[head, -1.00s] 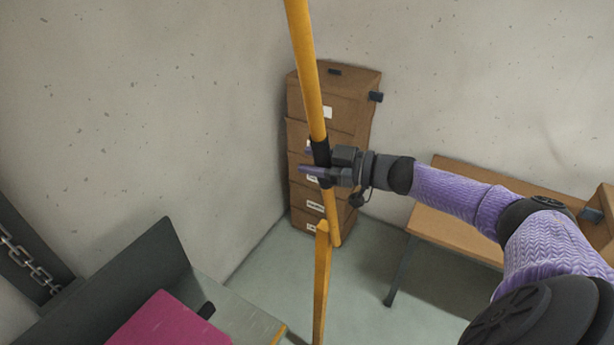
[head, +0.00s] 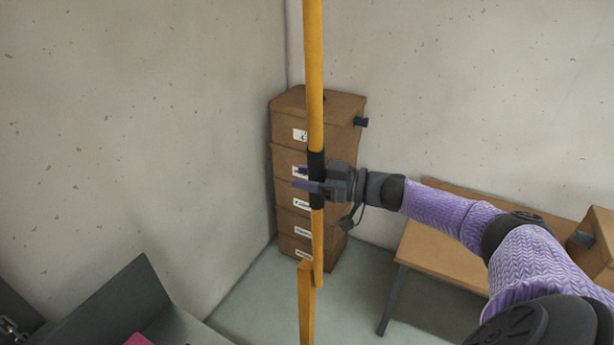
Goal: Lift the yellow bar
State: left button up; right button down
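The yellow bar (head: 314,80) stands nearly upright in the middle of the head view and runs out of the top edge. It has a black grip section around its middle. My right gripper (head: 306,186) is shut on the bar at this black section, its purple fingers reaching across it. The bar's lower end shows beside the top of a yellow post (head: 306,300); I cannot tell if they touch. My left gripper is not in view.
A stack of brown boxes (head: 318,118) with white labels stands in the corner behind the bar. A brown table (head: 440,258) is at the right, with a box (head: 597,240) on it. A dark grey panelled unit (head: 130,300) is at the lower left, with a bit of magenta.

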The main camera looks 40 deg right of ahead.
jog(key=shift+c, duration=1.3)
grip_release()
jog(key=shift+f, duration=0.15)
jog(key=v, duration=1)
